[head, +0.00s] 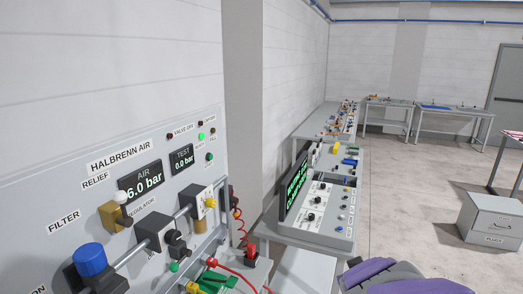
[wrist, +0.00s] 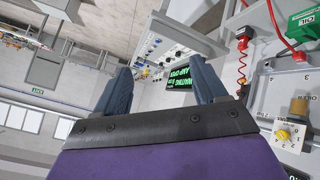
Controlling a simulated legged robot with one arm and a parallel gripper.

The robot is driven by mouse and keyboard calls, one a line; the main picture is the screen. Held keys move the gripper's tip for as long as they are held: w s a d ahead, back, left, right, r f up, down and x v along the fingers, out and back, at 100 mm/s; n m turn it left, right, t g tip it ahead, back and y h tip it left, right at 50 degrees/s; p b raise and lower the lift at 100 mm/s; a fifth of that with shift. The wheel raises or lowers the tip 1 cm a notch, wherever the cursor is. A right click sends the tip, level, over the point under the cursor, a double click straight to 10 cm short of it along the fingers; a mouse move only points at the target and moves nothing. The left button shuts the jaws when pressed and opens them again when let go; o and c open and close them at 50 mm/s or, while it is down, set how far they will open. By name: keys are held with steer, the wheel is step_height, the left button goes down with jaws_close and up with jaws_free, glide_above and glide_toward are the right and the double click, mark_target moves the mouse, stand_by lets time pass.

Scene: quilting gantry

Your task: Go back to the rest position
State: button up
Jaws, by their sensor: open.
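My gripper (wrist: 163,80) shows in the wrist view as two dark blue-grey fingers set wide apart on a dark plate with a purple body below. The fingers are open, with nothing held between them. The wrist picture is strongly tilted. Beyond the fingers is a console with a dark green-text display (wrist: 181,73), some distance off and not touched. In the head view the purple parts at the bottom right are mine; the fingers do not show clearly there.
The Halbrenn air panel (head: 120,205) with gauges and a blue filter knob (head: 90,260) stands close on the left. The display console (head: 325,205) sits on a bench ahead. A grey drawer box (head: 490,220) stands on the right. The floor (head: 410,215) between is clear.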

steer(key=s+a+f+m+g+y, duration=0.1)
steer(key=s+a+g, duration=0.2)
steer(key=s, duration=0.7)
steer(key=s+a+f+g+y, duration=0.1)
steer(key=s+g, duration=0.3)
steer(key=s, duration=0.6)
steer(key=s+a+f+m+g+y, duration=0.1)
steer(key=s+a+f+g, duration=0.2)
steer(key=s, duration=0.7)
steer(key=shift+s+a+f+m+g, duration=0.15)
steer(key=shift+s+a+m+g, duration=0.2)
steer(key=shift+a, duration=0.5)
stand_by(0.5)
